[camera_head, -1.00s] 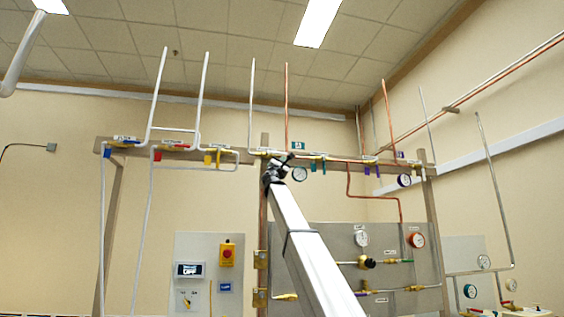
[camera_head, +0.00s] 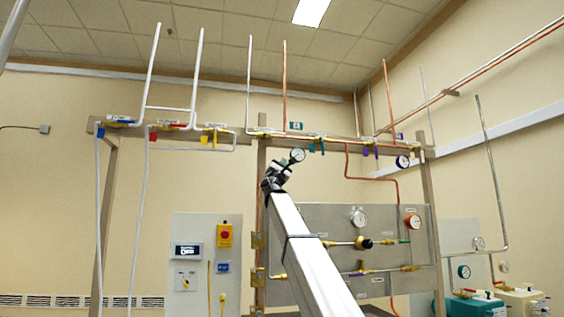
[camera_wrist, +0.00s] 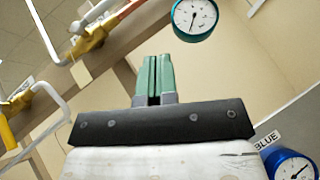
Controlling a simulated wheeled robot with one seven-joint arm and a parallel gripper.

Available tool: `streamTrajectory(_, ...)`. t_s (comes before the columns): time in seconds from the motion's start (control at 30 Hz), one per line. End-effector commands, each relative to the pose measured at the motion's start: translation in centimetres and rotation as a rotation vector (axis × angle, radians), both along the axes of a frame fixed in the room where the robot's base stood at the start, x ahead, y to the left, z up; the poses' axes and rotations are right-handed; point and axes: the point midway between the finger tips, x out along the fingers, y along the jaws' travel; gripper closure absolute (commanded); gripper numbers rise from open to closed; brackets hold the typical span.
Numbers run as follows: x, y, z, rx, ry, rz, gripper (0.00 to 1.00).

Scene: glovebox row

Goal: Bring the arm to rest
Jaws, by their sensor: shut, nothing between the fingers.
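My arm (camera_head: 305,255) rises from the bottom of the head view in front of the valve panel. My gripper (camera_head: 283,165) is at its upper end, just below the pipe rail, and looks small and dark there. In the wrist view my gripper (camera_wrist: 154,78) shows two green fingers side by side, closed together with nothing between them. The fingers point up toward a bare patch of tan wall. A teal-rimmed gauge (camera_wrist: 196,17) is close beside the fingertips in that view, at the upper right; whether it touches cannot be told.
A wooden rail (camera_head: 230,130) carries pipes and coloured valves. The grey panel (camera_head: 320,220) behind my arm holds gauges and brass valves. A control panel (camera_head: 206,265) with a red button is at left. A teal box (camera_head: 475,306) stands low at right.

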Motion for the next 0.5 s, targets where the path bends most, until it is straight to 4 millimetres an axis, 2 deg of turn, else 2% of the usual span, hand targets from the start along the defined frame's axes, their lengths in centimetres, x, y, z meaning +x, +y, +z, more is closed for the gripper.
streamTrajectory(0.33,0.1,-0.1,-0.2,0.004,0.003,0.002,1.00)
streamTrajectory(0.43,0.6,-0.7,-2.0,0.031,0.017,0.012,1.00)
streamTrajectory(0.5,1.2,-1.6,-4.7,0.075,0.039,0.026,1.00)
